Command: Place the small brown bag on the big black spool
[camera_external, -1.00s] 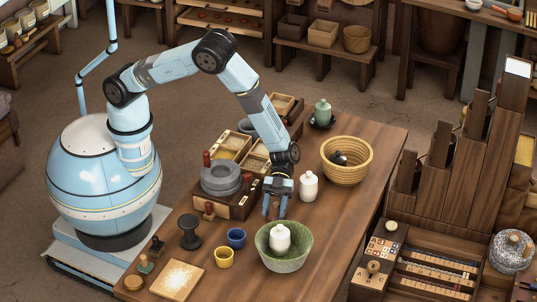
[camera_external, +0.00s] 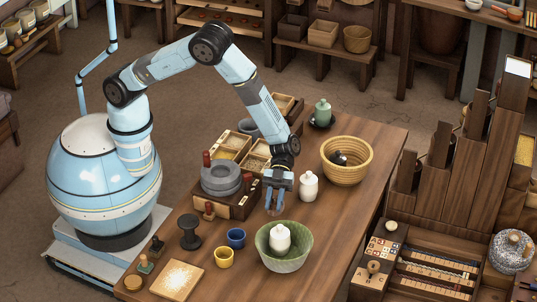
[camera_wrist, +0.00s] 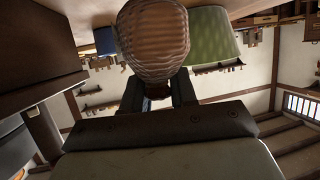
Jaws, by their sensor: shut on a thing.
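The small brown bag (camera_wrist: 153,45) fills the top middle of the wrist view, rounded and ribbed, between my fingers. In the external view my gripper (camera_external: 275,205) is shut on it, pointing down above the table, and the fingers mostly hide the bag. The big black spool (camera_external: 189,232) stands upright on the table, left of and nearer than my gripper. Its top is bare.
A blue cup (camera_external: 236,238), a yellow cup (camera_external: 224,257) and a green bowl (camera_external: 298,262) holding a white jar (camera_external: 280,237) stand nearer the camera. A stone quern (camera_external: 220,178) on a wooden box is left of my gripper. Another white jar (camera_external: 308,187) is close on its right.

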